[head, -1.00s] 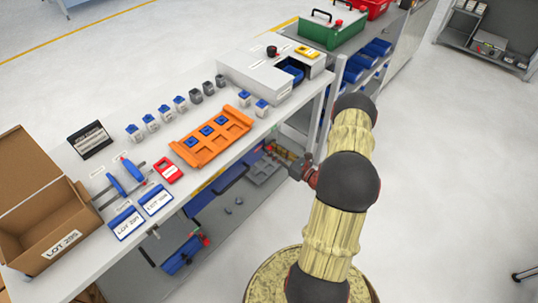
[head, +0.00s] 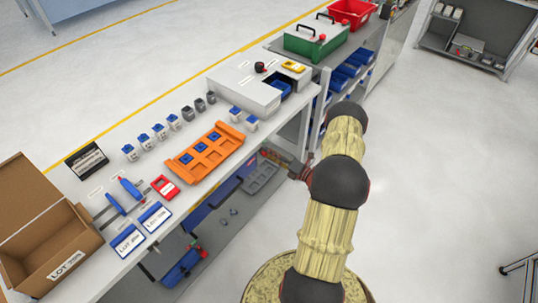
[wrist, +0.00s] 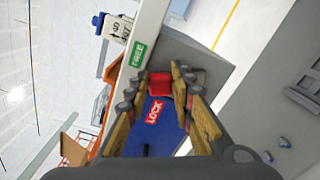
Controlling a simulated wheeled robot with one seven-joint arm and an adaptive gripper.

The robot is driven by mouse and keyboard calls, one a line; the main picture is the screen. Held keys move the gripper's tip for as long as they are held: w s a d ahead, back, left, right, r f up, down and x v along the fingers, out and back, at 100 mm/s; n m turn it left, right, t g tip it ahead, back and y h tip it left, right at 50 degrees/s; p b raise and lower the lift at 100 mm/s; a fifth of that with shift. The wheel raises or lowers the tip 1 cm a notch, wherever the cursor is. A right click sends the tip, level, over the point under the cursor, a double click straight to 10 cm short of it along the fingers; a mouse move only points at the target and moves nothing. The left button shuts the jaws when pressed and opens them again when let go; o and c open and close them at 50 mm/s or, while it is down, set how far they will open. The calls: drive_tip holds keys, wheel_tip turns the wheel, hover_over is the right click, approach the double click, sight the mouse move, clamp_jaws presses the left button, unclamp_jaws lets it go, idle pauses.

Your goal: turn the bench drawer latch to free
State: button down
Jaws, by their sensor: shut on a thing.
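In the wrist view the red latch knob (wrist: 160,84) sits between the two fingers of my gripper (wrist: 157,96), which is shut on it. A red LOCK label (wrist: 154,112) is on the blue drawer front (wrist: 138,138) just below the knob. A green FREE label (wrist: 138,54) is on the pale bench edge above and to the left of it. In the head view my gripper (head: 297,170) is at the bench's right front side, below the top. The latch is hidden there, and which way the knob points is hard to tell.
The workbench (head: 130,262) carries an orange tray (head: 212,160), several small blue-topped parts, blue LOT boxes and an open carton (head: 40,262). A lower shelf (head: 215,245) holds grey and blue items. A blue-bin rack (head: 345,80) stands beyond my arm.

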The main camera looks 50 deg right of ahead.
drive_tip(key=shift+w+d+m+p, duration=0.15)
drive_tip(key=shift+d+m, duration=0.25)
drive_tip(key=shift+m, duration=0.45)
drive_tip(key=shift+s+d+m+p, duration=0.1)
drive_tip(key=shift+d+m, duration=0.25)
drive_tip(key=shift+m, duration=0.45)
drive_tip(key=shift+w+d+m+p, duration=0.15)
drive_tip(key=shift+d+m, duration=0.25)
drive_tip(key=shift+m, duration=0.45)
drive_tip(key=shift+s, duration=0.1)
drive_tip(key=c, duration=1.5)
unclamp_jaws()
drive_tip(key=shift+c, duration=0.2)
drive_tip(key=shift+s, duration=0.1)
drive_tip(key=s+d, duration=0.1)
drive_tip(key=s, duration=1)
drive_tip(key=shift+s, duration=0.4)
